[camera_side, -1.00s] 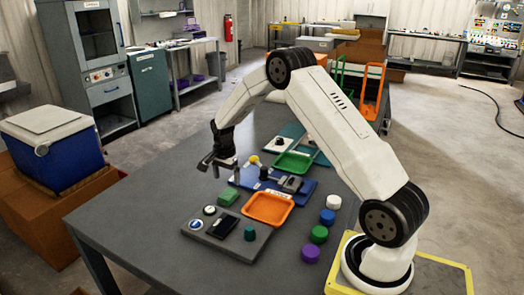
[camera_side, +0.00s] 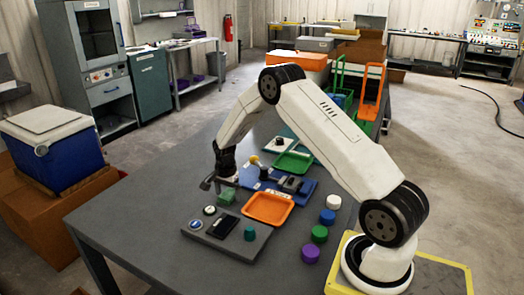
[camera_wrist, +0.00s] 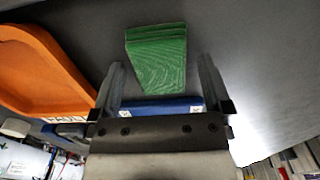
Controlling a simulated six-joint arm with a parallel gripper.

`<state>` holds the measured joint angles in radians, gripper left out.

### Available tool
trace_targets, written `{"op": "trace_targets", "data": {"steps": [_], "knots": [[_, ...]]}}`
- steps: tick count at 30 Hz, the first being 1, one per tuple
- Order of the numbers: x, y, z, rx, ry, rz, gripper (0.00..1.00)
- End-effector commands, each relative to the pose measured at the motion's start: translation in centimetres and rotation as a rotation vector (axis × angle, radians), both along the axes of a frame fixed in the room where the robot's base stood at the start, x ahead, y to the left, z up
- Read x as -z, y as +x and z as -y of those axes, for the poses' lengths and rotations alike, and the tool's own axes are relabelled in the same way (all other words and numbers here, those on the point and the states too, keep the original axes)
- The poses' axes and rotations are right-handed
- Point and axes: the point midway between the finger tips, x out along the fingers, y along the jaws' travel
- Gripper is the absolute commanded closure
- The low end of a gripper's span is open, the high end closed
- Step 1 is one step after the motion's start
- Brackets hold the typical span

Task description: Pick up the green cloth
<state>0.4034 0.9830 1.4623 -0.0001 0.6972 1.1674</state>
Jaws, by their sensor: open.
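The green cloth (camera_side: 228,196) is a small folded pad on the grey table, beside the orange tray. In the wrist view the cloth (camera_wrist: 157,58) lies ahead of and partly between the two fingers, with a gap on each side of it. My gripper (camera_side: 219,184) hangs low, close above and beside the cloth in the side view. In the wrist view its fingers (camera_wrist: 161,66) are spread and hold nothing. The exact height above the cloth is hard to tell.
The orange tray (camera_side: 267,209) is to the right of the cloth. A grey panel with buttons (camera_side: 247,244) is in front. A blue board (camera_side: 305,187) and green tray (camera_side: 292,163) are behind. Purple (camera_side: 310,252), green, blue and white round pieces stand at right. The table's left is clear.

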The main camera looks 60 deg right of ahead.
Motion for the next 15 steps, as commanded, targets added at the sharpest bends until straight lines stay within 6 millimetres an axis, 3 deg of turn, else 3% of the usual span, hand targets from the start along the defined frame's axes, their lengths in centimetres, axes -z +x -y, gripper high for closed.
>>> {"op": "trace_targets", "data": {"steps": [15], "knots": [[0.05, 0.02, 0.02, 0.0, 0.0, 0.001, 0.03]]}}
